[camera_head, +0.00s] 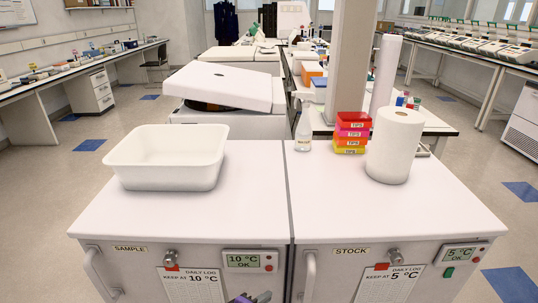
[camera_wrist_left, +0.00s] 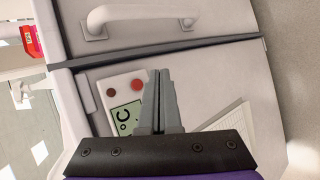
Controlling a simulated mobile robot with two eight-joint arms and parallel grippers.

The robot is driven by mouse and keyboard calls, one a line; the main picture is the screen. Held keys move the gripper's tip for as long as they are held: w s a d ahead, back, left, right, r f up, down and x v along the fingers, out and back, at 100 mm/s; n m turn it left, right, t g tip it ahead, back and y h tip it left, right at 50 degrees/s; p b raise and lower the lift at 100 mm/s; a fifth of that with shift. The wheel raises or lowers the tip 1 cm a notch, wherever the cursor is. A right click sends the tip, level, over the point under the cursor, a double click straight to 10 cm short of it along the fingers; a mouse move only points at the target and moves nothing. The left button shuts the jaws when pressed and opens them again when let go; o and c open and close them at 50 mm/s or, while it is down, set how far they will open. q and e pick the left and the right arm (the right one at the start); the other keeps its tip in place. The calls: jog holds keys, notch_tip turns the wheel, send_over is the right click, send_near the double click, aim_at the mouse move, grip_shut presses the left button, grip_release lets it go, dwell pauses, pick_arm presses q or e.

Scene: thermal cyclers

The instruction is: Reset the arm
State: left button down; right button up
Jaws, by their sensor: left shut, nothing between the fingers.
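My left gripper (camera_head: 250,298) just enters the head view at the bottom edge, in front of the SAMPLE unit (camera_head: 190,246), near its 10 °C display panel (camera_head: 250,261). In the left wrist view the left gripper's fingers (camera_wrist_left: 160,76) are together with nothing between them. Behind them are the display panel (camera_wrist_left: 111,93) with its red button and a white door handle (camera_wrist_left: 140,14) across a dark seam. Whether the fingertips touch the front cannot be told. My right gripper is not in view.
A white tub (camera_head: 118,172) stands on the left top. A paper roll (camera_head: 395,145), stacked coloured tip boxes (camera_head: 351,132) and a bottle (camera_head: 303,130) stand on the STOCK side's top. The STOCK unit's handle (camera_head: 309,272) sticks out right of the seam. The tops' front is clear.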

pick_arm(q)
jog(key=s+a+f+m+g+y, duration=0.1)
jog(key=s+a+m+g+y, duration=0.15)
jog(key=s+a+m, duration=0.65)
jog(key=s+a+m+g+y, duration=0.2)
jog(key=s+a+m+y, duration=0.15)
jog(key=s+a, duration=0.7)
jog(key=d+r+p, duration=0.3)
jog(key=r+p, duration=1.5)
jog(key=r, duration=0.2)
jog(key=shift+s+r+p, duration=0.2)
jog(key=shift+r+p, duration=0.1)
jog(key=shift+r, duration=0.1)
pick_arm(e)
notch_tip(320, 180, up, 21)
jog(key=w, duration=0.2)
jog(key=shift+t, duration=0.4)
pick_arm(q)
jog(key=shift+t, duration=0.25)
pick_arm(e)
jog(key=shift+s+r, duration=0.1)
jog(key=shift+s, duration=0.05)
